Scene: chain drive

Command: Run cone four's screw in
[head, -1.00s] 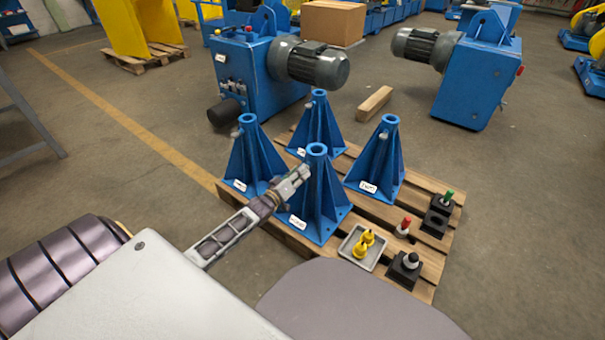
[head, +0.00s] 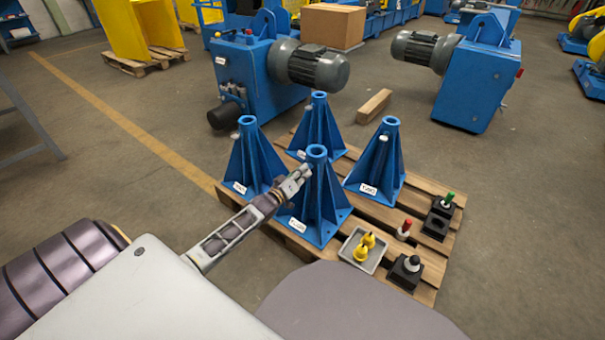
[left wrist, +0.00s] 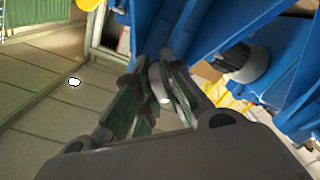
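Several blue cone stands are on a pallet; their labels are too small to read for certain. My left gripper (head: 297,178) is at the upper left side of the nearest cone (head: 318,205), below its top ring. In the left wrist view, the fingers of my left gripper (left wrist: 157,92) close around the pale round head of a screw (left wrist: 162,84) against the blue cone (left wrist: 205,30). The gripper covers this screw in the head view. Pale screws show on the right cone (head: 376,165) and back cone (head: 319,125). My right gripper is not in view.
The wooden pallet (head: 405,212) also holds a grey tray (head: 346,253) with yellow pieces, a red-topped piece (head: 404,229), and black blocks with green-topped (head: 449,198) and grey-topped (head: 412,263) pieces. The left cone (head: 252,165) stands close to my left arm. Motor units stand behind.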

